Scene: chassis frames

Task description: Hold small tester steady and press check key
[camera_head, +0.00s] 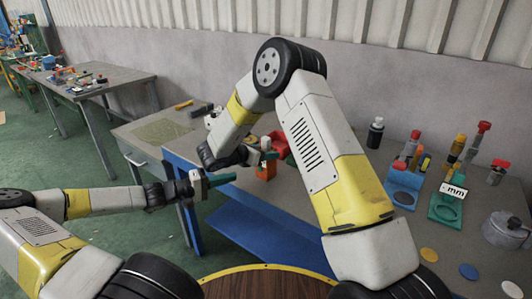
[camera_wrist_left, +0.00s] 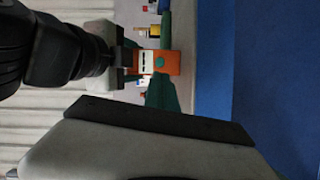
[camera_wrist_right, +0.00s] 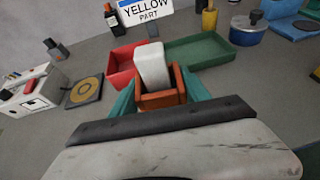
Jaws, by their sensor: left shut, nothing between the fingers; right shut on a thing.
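The small tester is an orange box (camera_wrist_left: 146,62) with a pale display and a round green key facing my left wrist camera. It shows orange below my right gripper in the head view (camera_head: 266,171). In the right wrist view the orange casing (camera_wrist_right: 160,99), with a pale block rising from it, sits between the teal fingers. My right gripper (camera_head: 268,156) is shut on the tester. My left gripper (camera_head: 221,180) is shut and empty, left of the tester with a gap. Its teal fingertips (camera_wrist_left: 161,92) point toward the tester's key side.
A red bin (camera_wrist_right: 122,67) and a green tray (camera_wrist_right: 203,50) stand behind the tester. Blue (camera_head: 403,186) and green (camera_head: 446,207) stands occupy the table's right.

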